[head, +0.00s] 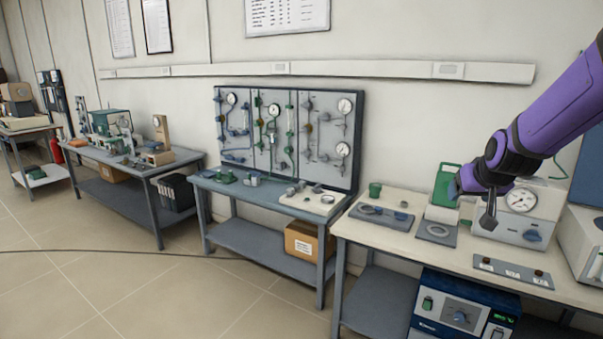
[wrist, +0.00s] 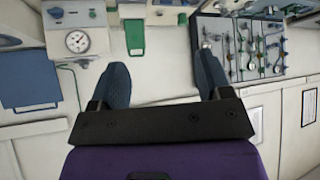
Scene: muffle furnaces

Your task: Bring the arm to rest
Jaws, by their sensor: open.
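My purple and dark arm reaches in from the right edge of the head view. My gripper (head: 487,215) hangs above the white bench on the right, in front of a grey box with a round gauge (head: 520,199). In the wrist view the two dark blue fingers of my gripper (wrist: 161,80) stand wide apart with nothing between them. My gripper is open and empty. The gauge box shows in the wrist view (wrist: 78,42), apart from the fingers.
The white bench (head: 400,240) carries a green-topped device (head: 445,190) and a flat grey plate (head: 437,233). A blue box (head: 463,307) stands below it. A gauge panel (head: 290,138) backs the middle bench. Open floor (head: 140,285) lies at the front left.

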